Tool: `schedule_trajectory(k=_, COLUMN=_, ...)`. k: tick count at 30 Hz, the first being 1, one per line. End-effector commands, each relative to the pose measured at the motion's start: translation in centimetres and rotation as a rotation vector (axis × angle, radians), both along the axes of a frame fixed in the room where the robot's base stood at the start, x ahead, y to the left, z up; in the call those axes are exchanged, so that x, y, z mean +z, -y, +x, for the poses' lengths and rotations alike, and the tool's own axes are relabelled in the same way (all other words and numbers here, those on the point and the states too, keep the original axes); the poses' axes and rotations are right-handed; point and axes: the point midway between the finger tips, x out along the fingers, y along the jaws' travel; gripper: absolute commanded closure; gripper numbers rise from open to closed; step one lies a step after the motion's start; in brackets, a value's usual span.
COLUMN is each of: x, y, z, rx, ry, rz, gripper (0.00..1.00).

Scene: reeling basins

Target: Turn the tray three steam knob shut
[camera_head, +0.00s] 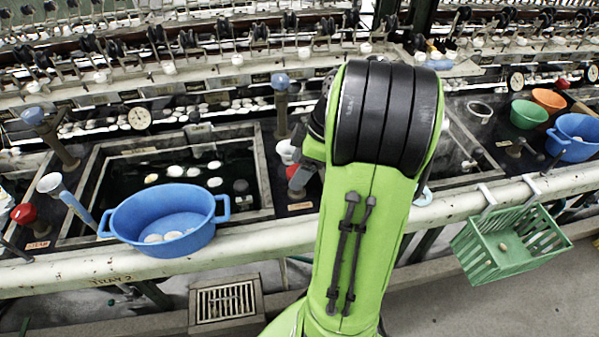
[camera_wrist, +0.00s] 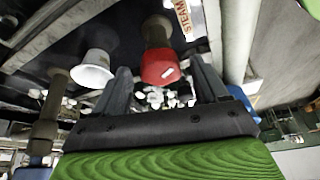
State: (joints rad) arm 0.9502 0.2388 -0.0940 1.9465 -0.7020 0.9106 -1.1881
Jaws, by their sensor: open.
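The red steam knob (camera_wrist: 160,66) is on a brown stem, with a STEAM label (camera_wrist: 184,18) beside it in the wrist view. My gripper (camera_wrist: 160,72) is open, with one dark finger on each side of the knob. No grip on it shows, and I cannot tell how deep the knob sits between the fingers. In the head view only a sliver of the red knob (camera_head: 292,171) shows beside my green arm, which hides most of my gripper. No tray number for this knob is readable.
A white knob (camera_wrist: 93,70) stands close left of the fingers. A blue tub (camera_head: 172,222) sits on the basin edge at left, by the TRAY 2 rail (camera_head: 60,272). Another red knob (camera_head: 25,214) is far left. A green basket (camera_head: 508,240) hangs at right.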

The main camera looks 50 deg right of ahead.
Motion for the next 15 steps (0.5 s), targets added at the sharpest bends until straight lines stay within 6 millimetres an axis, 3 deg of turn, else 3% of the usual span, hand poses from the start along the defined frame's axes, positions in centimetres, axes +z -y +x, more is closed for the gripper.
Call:
schedule_trajectory(k=7, x=-0.05, y=-0.06, z=0.06, rx=0.001, ry=0.0, rz=0.0, gripper=0.27)
schedule_trajectory(k=15, x=-0.03, y=-0.05, z=0.06, rx=0.001, ry=0.0, rz=0.0, gripper=0.67)
